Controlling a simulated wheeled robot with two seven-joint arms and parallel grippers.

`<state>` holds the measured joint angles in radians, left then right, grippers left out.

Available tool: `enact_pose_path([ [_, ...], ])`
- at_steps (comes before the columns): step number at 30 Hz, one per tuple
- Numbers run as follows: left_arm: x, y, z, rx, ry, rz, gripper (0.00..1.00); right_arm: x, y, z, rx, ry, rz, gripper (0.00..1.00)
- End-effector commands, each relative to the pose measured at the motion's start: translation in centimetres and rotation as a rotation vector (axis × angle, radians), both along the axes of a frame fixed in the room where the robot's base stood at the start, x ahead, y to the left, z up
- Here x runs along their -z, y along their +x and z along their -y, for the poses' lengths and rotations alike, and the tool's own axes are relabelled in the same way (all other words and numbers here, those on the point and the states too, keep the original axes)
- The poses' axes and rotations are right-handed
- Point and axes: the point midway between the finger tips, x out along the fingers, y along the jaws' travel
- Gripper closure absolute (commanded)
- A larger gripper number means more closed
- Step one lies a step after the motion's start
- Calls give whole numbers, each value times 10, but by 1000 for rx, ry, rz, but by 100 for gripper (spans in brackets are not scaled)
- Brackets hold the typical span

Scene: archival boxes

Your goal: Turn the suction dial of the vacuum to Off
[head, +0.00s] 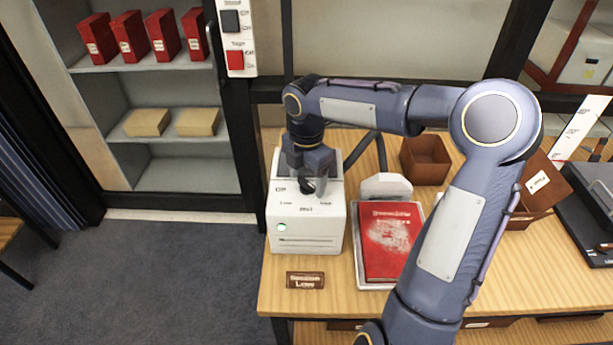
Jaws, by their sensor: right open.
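The vacuum (306,232) is a white box near the left end of the wooden table. A dark round dial (307,186) sits on its sloped upper face, with small printed labels around it; "Low" is at lower left and another label at lower right. My right gripper (308,181) points down at the dial, its open fingers close around or just above it. I cannot tell whether they touch it. The gripper partly hides the dial, so its pointer direction is unclear. A brown plate (305,280) in front of the vacuum reads "Low". My left gripper is not in view.
A red book (389,241) with pale dust lies in a white tray beside the vacuum. A brown open box (425,160) stands behind. A wall panel (234,38) with two switches and shelves (150,170) are at left. My right arm crosses above the table.

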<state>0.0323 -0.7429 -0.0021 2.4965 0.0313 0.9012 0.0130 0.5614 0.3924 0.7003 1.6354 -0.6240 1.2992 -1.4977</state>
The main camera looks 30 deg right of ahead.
Motion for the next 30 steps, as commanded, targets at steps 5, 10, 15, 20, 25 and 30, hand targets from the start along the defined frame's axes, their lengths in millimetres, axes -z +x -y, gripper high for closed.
enact_pose_path([
  [5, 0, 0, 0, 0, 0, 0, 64, 0, 0, 0, 0, 0, 0, 34],
  [10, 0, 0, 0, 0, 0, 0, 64, 0, 0, 0, 0, 0, 0, 56],
  [15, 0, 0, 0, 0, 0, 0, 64, 0, 0, 0, 0, 0, 0, 76],
  [20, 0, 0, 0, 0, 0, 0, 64, 0, 0, 0, 8, 0, 0, 76],
  [25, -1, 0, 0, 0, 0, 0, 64, -1, 0, -1, 54, 1, 0, 76],
  [30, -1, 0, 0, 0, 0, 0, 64, -1, 0, -1, 152, 0, 0, 76],
])
